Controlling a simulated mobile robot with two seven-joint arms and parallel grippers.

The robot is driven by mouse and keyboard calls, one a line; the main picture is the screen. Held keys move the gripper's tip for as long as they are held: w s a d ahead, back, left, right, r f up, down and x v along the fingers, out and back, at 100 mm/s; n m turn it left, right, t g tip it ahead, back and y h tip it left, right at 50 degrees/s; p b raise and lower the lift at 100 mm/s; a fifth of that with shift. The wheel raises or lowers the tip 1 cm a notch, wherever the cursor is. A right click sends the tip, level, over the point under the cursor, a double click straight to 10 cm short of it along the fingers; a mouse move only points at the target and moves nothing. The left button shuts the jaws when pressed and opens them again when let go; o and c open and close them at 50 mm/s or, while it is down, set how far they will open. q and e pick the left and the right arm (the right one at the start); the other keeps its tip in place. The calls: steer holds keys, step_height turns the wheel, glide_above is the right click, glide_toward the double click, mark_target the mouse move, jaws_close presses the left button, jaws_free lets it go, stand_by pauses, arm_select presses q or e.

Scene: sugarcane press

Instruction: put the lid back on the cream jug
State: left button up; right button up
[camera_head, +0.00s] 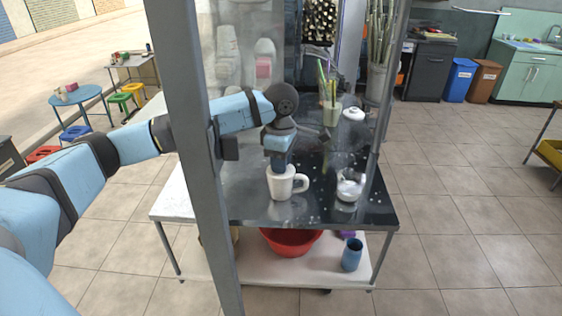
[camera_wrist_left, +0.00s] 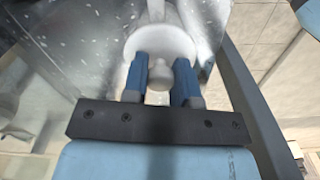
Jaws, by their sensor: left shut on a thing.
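My left gripper (camera_head: 281,164) points down over a white handled vessel (camera_head: 282,183), apparently the cream jug, which stands upright near the table's front edge with its handle to the right. In the left wrist view, the gripper (camera_wrist_left: 160,78) is shut on the knob of a round white lid (camera_wrist_left: 160,42). The fingers hide most of the lid in the head view, and I cannot tell whether it rests on the rim or hangs just above it. My right gripper is not in view.
A grey post (camera_head: 205,160) stands close in front of my left arm. On the dark tabletop (camera_head: 245,208) a small white pot (camera_head: 350,185) stands right of the jug. A green cup with sticks (camera_head: 331,112) and a white lidded dish (camera_head: 353,114) stand behind. A red basin (camera_head: 290,243) sits below.

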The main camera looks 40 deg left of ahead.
arm_select(q)
steer(key=o, duration=1.5)
steer(key=shift+c, duration=0.2)
steer(key=shift+r, duration=0.15)
steer(key=shift+r+p, duration=1.75)
steer(key=shift+r, duration=1.6)
jaws_close()
